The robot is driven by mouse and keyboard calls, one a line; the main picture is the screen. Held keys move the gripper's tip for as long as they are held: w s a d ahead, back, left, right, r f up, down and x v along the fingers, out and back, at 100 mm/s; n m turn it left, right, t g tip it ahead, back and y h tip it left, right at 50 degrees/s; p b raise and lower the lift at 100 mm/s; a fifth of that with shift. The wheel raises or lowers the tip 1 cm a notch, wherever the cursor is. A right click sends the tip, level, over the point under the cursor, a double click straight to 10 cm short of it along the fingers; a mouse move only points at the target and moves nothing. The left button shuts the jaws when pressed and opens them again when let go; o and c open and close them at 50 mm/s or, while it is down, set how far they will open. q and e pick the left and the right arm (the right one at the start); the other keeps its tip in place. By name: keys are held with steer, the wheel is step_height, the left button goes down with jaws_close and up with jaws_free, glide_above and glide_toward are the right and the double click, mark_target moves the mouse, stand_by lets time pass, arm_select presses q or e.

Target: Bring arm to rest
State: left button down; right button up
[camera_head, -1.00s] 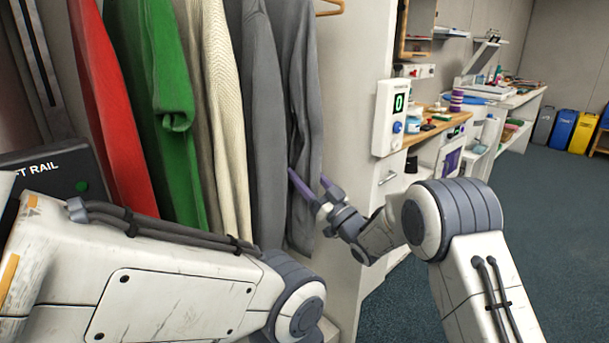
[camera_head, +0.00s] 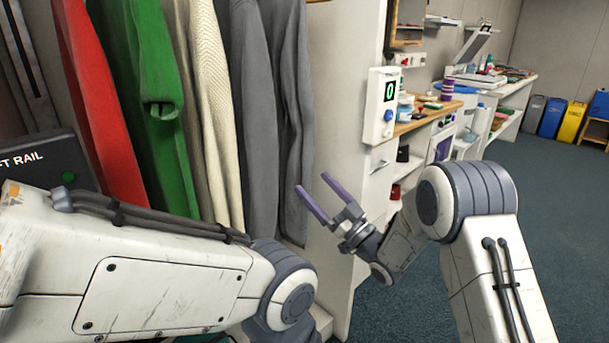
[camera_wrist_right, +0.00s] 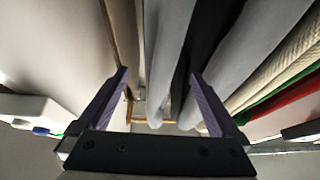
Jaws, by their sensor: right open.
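My right gripper (camera_head: 317,196) has two purple fingers spread apart with nothing between them. It hangs in the air in front of the white cabinet side panel, just right of the hanging grey clothes (camera_head: 270,110). In the right wrist view the open fingers (camera_wrist_right: 160,88) point toward the grey garments (camera_wrist_right: 170,50), with no garment gripped. My left arm crosses the lower left of the head view; its gripper is not visible there.
Red (camera_head: 100,110), green (camera_head: 150,100) and cream (camera_head: 212,100) garments hang at the left. A white box with a green 0 display (camera_head: 381,106) is on the panel edge. A cluttered wooden counter (camera_head: 425,118) stands behind. Blue floor (camera_head: 545,200) is clear at right.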

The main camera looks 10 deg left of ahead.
steer(key=h, duration=0.1)
steer(key=a+f+h, duration=0.1)
steer(key=h, duration=0.1)
steer(key=shift+s+m, duration=0.2)
steer(key=shift+m, duration=0.2)
steer(key=s+d+f+m+g+h, duration=0.1)
steer(key=s+d+f+g+h, duration=0.3)
steer(key=s, duration=0.8)
steer(key=s+d+f+m+g+h, duration=0.15)
steer(key=s+d+g+h, duration=0.35)
steer(key=s, duration=0.7)
steer(key=s+d+f+g+h, duration=0.25)
steer(key=s+g+h, duration=0.2)
steer(key=s, duration=0.75)
step_height(320, 180, up, 23)
steer(key=s+h+p, duration=0.1)
steer(key=s+p, duration=0.1)
steer(key=p, duration=2.1)
steer(key=shift+d+f, duration=0.2)
steer(key=shift+d, duration=0.15)
